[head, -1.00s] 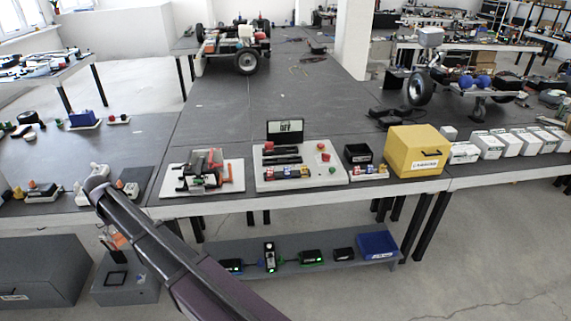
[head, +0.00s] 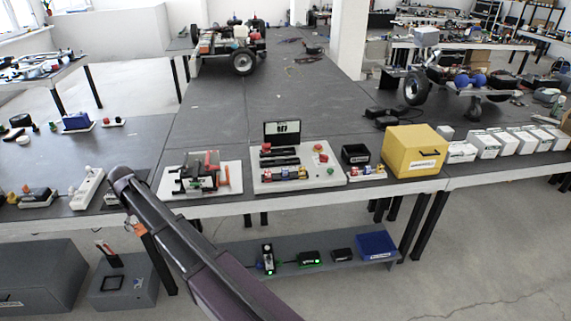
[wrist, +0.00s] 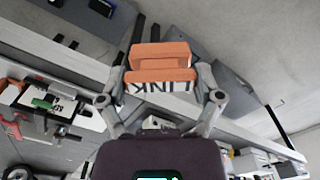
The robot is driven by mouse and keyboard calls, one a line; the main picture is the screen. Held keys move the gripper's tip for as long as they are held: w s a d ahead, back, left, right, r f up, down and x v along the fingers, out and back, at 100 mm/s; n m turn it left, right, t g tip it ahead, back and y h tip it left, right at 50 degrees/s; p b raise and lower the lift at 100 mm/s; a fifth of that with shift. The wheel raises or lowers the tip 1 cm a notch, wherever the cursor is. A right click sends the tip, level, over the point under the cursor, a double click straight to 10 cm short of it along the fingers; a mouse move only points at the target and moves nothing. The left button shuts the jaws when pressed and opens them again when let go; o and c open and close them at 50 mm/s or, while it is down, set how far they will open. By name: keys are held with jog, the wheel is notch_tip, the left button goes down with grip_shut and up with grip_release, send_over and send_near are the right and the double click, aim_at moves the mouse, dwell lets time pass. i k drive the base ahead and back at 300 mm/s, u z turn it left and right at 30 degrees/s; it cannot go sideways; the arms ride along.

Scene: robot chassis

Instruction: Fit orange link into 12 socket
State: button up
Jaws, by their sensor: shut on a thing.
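The orange link (wrist: 160,65) is a block with dark "LINK" lettering, upside down in the wrist view. My gripper (wrist: 164,78) is shut on it, one finger at each side. In the head view a small orange patch (head: 140,229) shows beside my arm, below the table's front edge; most of my gripper is hidden there. I cannot make out a socket marked 12 in either view. A white board (head: 235,180) with red and green parts and a white panel (head: 330,180) with a dark screen sit at the table's front.
A yellow box (head: 413,150) and several white boxes (head: 487,145) stand to the right on the grey table (head: 270,90). Below, a shelf (head: 330,257) holds black devices and a blue bin (head: 376,244). A grey box (head: 120,288) stands on the lower left.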

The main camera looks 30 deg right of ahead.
aim_at(284, 134)
jog(key=z, duration=1.3)
jog(key=i, duration=1)
